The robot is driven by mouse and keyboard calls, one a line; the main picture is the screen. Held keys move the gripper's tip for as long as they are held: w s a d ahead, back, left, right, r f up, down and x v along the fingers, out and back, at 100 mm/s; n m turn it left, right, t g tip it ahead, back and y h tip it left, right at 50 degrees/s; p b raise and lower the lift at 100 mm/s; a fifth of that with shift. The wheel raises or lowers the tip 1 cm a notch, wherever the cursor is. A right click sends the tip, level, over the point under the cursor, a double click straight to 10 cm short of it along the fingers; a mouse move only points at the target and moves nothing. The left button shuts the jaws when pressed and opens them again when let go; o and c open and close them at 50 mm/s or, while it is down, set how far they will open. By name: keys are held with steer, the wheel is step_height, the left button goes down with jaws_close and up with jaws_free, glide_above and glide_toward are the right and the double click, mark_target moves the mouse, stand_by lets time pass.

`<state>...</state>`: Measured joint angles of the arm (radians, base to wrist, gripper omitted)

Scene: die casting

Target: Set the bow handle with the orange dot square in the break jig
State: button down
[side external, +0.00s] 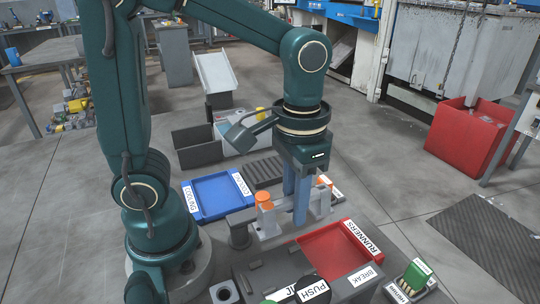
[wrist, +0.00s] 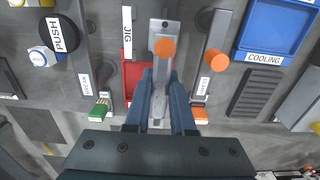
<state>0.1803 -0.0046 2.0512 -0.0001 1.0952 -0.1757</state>
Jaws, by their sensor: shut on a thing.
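My gripper (side external: 299,220) points straight down, its two blue fingers shut on a grey bar, the bow handle (wrist: 163,24). In the wrist view the bar runs up the picture between the fingers (wrist: 161,78), with a round orange dot near its far end. In the side view an orange dot on grey metal (side external: 264,197) shows left of the fingers. The break jig area (side external: 250,268) is at the front, by the JIG and BREAK labels. The fingers are back from it. The handle's lower part is partly hidden, and I cannot tell whether it touches anything below.
A second orange-capped grey piece (wrist: 219,60) is right of the held handle in the wrist view. The red RUNNERS tray (side external: 335,250) is front right, the blue tray (side external: 218,194) back left. The PUSH button (wrist: 65,34) stands beside the jig.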

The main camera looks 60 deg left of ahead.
mark_target(286, 268)
steer(key=shift+s+d+f, duration=0.35)
steer(key=shift+d+f, duration=0.05)
steer(key=shift+f, duration=0.8)
steer(key=shift+s+d+f, duration=0.35)
steer(key=shift+s+f, duration=0.05)
steer(key=shift+f, duration=0.75)
steer(key=shift+s+d+f, duration=0.35)
steer(key=shift+d+f, duration=0.05)
steer(key=shift+f, duration=0.8)
steer(key=shift+f, duration=0.5)
steer(key=shift+c, duration=1.8)
jaws_free()
step_height(286, 268, up, 8)
